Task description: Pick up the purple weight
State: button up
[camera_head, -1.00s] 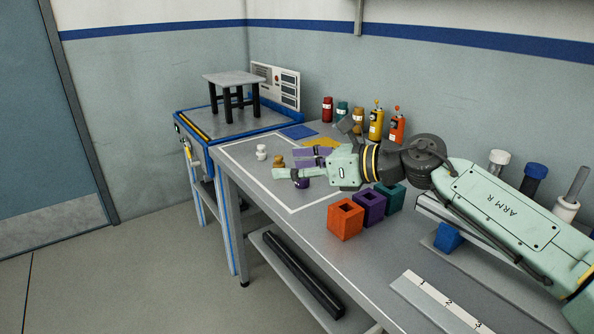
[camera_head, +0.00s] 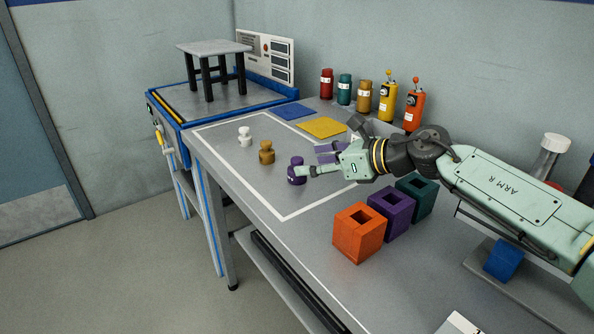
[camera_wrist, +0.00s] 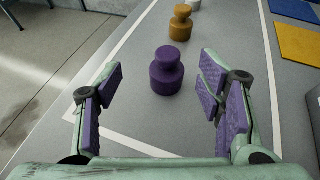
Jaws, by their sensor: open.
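The purple weight (camera_head: 297,172) stands upright on the grey table, inside the white outlined area. In the wrist view the purple weight (camera_wrist: 167,74) is a squat cylinder with a narrower neck and knob. It lies ahead of and between the purple-padded fingers. My gripper (camera_wrist: 162,98) is open and empty, with a finger on either side of the gap. In the head view my gripper (camera_head: 312,170) is right beside the purple weight, and one finger partly overlaps it. Contact cannot be made out there.
A brass weight (camera_head: 266,152) and a white weight (camera_head: 245,137) stand further back in line. Orange (camera_head: 359,232), purple (camera_head: 391,206) and teal (camera_head: 416,197) hollow blocks stand in front of my arm. Blue (camera_head: 278,112) and yellow (camera_head: 322,128) mats lie behind.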

aim_at(297, 158)
jog(key=shift+w+d+p+x, duration=0.1)
jog(key=shift+w+p+x, duration=0.1)
jog(key=shift+x, duration=0.8)
jog(key=shift+w+d+p+x, duration=0.1)
jog(key=shift+p+x, duration=0.15)
jog(key=shift+x, duration=0.8)
jog(key=shift+w+d+p+x, duration=0.1)
jog(key=shift+p+x, duration=0.1)
jog(key=shift+x, duration=0.8)
jog(key=shift+c, duration=0.3)
grip_shut()
